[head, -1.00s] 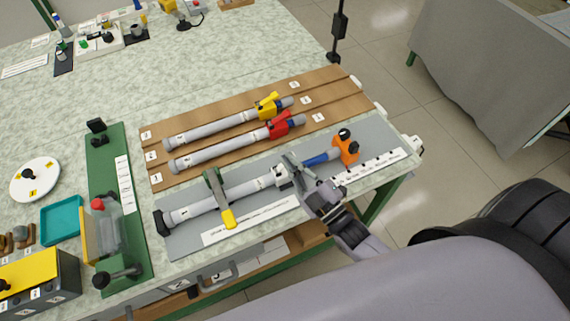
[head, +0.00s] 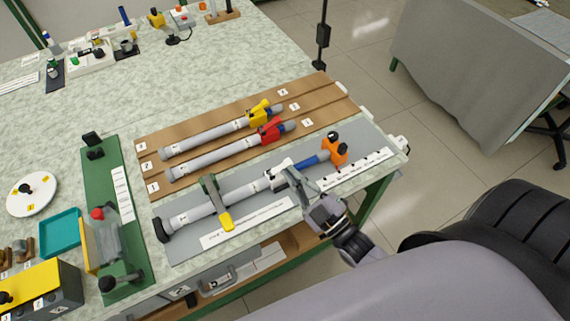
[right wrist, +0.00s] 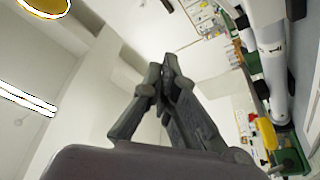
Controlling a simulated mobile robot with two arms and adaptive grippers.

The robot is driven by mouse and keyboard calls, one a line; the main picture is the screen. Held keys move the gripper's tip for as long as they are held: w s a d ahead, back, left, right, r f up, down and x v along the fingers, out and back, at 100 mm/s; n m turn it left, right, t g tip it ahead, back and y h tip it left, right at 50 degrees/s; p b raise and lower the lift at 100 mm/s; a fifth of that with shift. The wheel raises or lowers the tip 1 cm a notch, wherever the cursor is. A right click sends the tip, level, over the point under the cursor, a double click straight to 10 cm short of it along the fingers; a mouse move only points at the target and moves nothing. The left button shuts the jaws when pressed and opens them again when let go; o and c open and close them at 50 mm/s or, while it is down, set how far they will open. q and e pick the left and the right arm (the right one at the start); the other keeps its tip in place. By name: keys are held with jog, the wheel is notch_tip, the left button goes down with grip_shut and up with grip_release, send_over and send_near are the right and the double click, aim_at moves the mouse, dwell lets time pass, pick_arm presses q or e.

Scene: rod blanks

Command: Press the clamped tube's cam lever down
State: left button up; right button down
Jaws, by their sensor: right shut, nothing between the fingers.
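The clamped tube (head: 240,192) is light grey and lies on a grey mat. A clamp with a yellow handle (head: 226,220) crosses it. Near its right end is a white collar (head: 277,176), where the cam lever appears to be; my fingers partly hide it and I cannot tell the lever's angle. A blue section (head: 311,160) runs on to an orange block (head: 336,150). My right gripper (head: 287,172) is shut and empty beside the collar; I cannot tell if it touches. In the right wrist view its closed fingers (right wrist: 167,75) show, with the tube (right wrist: 272,55) at right. My left gripper is not in view.
Two more tubes, with a yellow collar (head: 259,109) and a red collar (head: 269,130), lie on a brown board (head: 152,155) behind. A green fixture (head: 100,185), teal tray (head: 61,232) and yellow-topped box (head: 40,275) stand at left. The table's far middle is clear.

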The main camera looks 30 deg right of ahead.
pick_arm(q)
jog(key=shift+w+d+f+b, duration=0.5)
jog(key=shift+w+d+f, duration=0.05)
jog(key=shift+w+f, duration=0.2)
pick_arm(e)
jog(key=v, duration=0.5)
jog(key=shift+w+f, duration=0.1)
jog(key=shift+f, duration=0.2)
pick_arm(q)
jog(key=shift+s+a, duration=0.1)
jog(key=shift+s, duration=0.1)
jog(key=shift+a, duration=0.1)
